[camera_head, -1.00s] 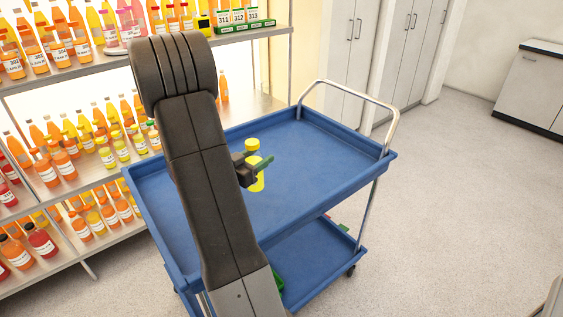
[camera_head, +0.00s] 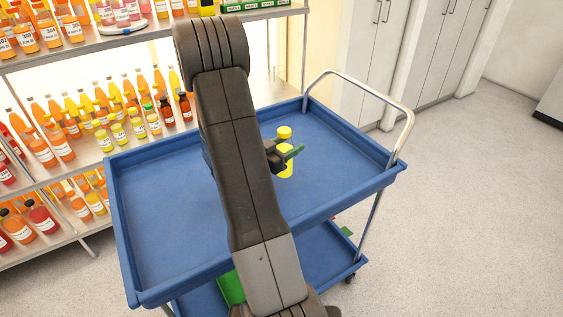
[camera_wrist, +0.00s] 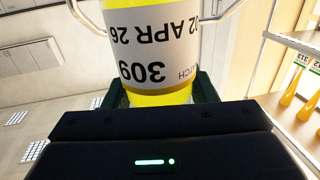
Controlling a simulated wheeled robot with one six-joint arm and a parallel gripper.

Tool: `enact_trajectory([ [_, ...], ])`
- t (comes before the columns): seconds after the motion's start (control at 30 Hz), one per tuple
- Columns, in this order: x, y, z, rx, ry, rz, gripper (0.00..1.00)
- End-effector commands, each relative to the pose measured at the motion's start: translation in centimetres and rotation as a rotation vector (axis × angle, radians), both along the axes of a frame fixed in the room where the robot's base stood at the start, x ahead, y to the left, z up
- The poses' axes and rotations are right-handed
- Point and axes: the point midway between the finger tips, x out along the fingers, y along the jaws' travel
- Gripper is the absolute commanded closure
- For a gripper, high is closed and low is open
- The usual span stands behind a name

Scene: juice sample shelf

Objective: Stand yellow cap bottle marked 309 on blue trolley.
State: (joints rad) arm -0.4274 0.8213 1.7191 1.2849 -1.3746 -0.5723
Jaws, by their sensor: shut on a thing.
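The yellow cap bottle (camera_head: 284,132) is in my gripper (camera_head: 287,153), over the middle-right part of the blue trolley's top tray (camera_head: 180,215) in the head view. In the wrist view the bottle (camera_wrist: 150,50) fills the upper middle, its white label reading 309 and 02 APR 26 upside down. The green fingers of my gripper (camera_wrist: 160,95) are shut on its two sides. The bottle looks upright. I cannot tell if its base touches the tray. Its cap is out of the wrist view.
A lit shelf (camera_head: 70,165) with several rows of juice bottles stands behind and left of the trolley. The trolley's metal handle (camera_head: 345,77) rises at its right end. The visible top tray is otherwise bare. White cabinets (camera_head: 445,45) stand at the back.

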Motion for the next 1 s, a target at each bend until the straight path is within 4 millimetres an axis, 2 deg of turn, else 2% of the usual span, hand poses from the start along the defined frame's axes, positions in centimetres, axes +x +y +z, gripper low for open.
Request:
enact_trajectory([
  [0.27,0.0,0.0,-2.2,-0.001,-0.001,-0.001,0.79],
  [0.53,0.0,0.0,-5.3,-0.001,0.000,-0.001,0.79],
  [1.0,0.0,0.0,-6.2,0.000,-0.003,-0.001,0.79],
])
